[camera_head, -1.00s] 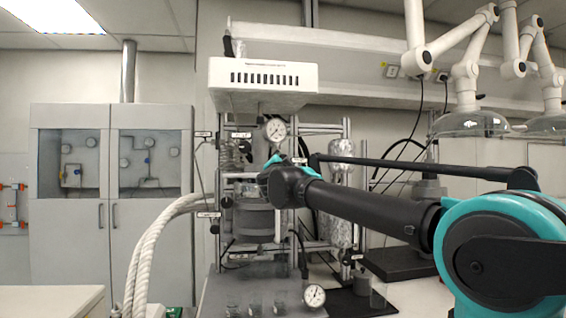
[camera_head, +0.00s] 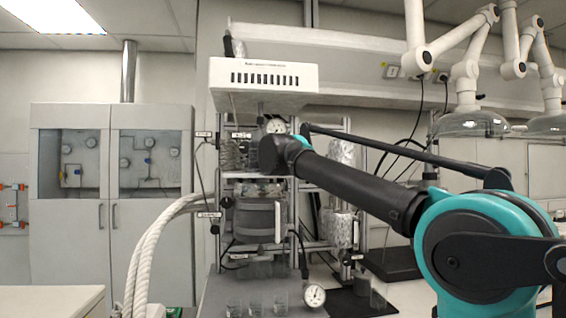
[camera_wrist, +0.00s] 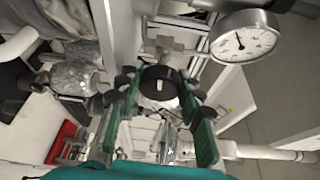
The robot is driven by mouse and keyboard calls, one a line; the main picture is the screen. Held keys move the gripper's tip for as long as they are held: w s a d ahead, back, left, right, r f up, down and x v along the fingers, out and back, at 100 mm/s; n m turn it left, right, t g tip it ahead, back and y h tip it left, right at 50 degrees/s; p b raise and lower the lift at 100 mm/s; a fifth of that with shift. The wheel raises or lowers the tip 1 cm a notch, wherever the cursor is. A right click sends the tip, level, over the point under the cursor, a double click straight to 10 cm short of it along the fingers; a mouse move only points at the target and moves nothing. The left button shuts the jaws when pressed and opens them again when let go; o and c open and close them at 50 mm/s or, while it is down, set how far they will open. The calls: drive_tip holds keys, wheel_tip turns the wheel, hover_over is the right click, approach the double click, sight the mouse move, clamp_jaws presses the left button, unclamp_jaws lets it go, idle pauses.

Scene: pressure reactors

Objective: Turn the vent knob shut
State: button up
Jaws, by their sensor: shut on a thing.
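The vent knob, by its place a round black knob with a pale mark (camera_wrist: 158,86), sits between the fingers of my gripper (camera_wrist: 161,97) in the wrist view. The green finger pads are on either side of it, and my gripper is shut on it. The pale mark stands close to upright in that view. In the head view my black wrist (camera_head: 278,154) is in front of the reactor's upper part and hides the knob and my fingers.
A round pressure gauge (camera_wrist: 243,42) is close to the right of my fingers, and it also shows in the head view (camera_head: 275,126). Foil-wrapped vessels (camera_head: 341,228) and metal posts stand right of the reactor (camera_head: 254,222). Glass beakers (camera_head: 254,304) and another gauge (camera_head: 314,295) are below.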

drive_tip(key=shift+m, duration=0.6)
drive_tip(key=o, duration=1.2)
drive_tip(key=shift+c, duration=0.2)
drive_tip(key=shift+s, duration=0.1)
drive_tip(key=s, duration=0.7)
drive_tip(key=shift+s+a+r, duration=0.25)
drive_tip(key=shift+s+a, duration=0.1)
